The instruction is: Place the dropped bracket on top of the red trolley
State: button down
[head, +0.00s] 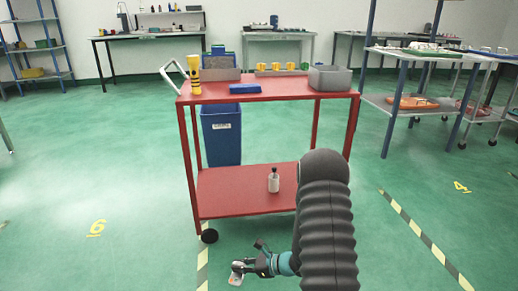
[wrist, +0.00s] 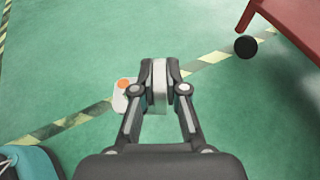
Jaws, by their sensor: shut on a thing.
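The bracket (wrist: 132,93) is a small light-grey metal piece with an orange mark. My gripper (wrist: 160,85) is shut on it, with part of the bracket between the fingertips and part sticking out to the left. In the head view the bracket (head: 236,279) shows low at my gripper (head: 243,267), close to the floor in front of the trolley. I cannot tell whether it touches the floor. The red trolley (head: 270,97) stands upright beyond my arm, its top well above my gripper. A trolley corner (wrist: 296,18) shows at upper right in the wrist view.
The trolley top holds a yellow torch (head: 195,75), a blue block (head: 245,89), a grey bin (head: 330,78) and racks at the back. A white bottle (head: 273,182) stands on the lower shelf. A blue bin (head: 222,142) stands behind.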

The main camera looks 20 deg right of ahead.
aim_at(267, 88)
jog(key=i, duration=0.9)
jog(key=u, duration=0.05)
